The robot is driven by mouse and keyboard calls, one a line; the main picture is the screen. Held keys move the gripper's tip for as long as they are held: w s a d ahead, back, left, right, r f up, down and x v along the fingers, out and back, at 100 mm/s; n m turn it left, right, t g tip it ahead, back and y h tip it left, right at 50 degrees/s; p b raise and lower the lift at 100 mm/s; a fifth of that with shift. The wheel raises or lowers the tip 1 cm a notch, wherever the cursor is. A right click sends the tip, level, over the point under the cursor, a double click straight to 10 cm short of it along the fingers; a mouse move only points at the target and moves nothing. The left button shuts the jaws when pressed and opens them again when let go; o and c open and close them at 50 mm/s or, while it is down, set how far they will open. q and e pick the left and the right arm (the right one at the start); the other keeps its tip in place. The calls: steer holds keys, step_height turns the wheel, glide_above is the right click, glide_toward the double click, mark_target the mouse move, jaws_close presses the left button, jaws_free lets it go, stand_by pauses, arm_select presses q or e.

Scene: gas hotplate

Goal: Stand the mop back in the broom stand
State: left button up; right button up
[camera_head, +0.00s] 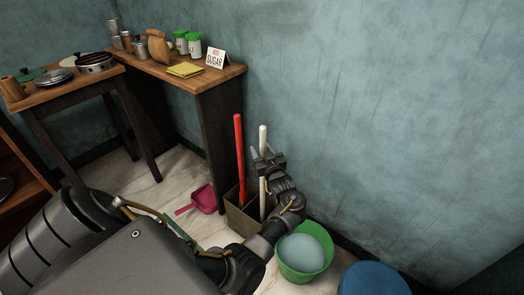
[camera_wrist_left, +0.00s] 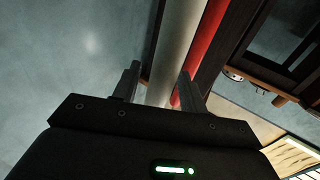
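A white pole (camera_head: 263,138) and a red pole (camera_head: 239,150) stand nearly upright in the brown box-shaped stand (camera_head: 238,218) by the wall. Which pole is the mop I cannot tell; both lower ends are hidden. My left gripper (camera_head: 260,156) is at the upper part of the white pole. In the left wrist view its fingers (camera_wrist_left: 157,84) are apart, with the white pole (camera_wrist_left: 172,50) between or just beyond them and a gap at the left finger. The red pole (camera_wrist_left: 207,50) is behind it. My right gripper is not in view.
A green bucket (camera_head: 305,275) stands right of the stand, with a blue round thing (camera_head: 372,280) beside it. A pink dustpan (camera_head: 203,199) lies on the floor to the left. A wooden table (camera_head: 222,80) with jars and a sign stands behind.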

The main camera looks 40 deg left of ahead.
arm_select(q)
steer(key=shift+o, duration=0.2)
step_height(320, 180, up, 15)
steer(key=p, duration=1.1)
steer(key=shift+f, duration=0.15)
step_height(320, 180, up, 15)
steer(key=p, duration=1.4)
steer(key=shift+r+p, duration=0.2)
steer(key=shift+p, duration=0.15)
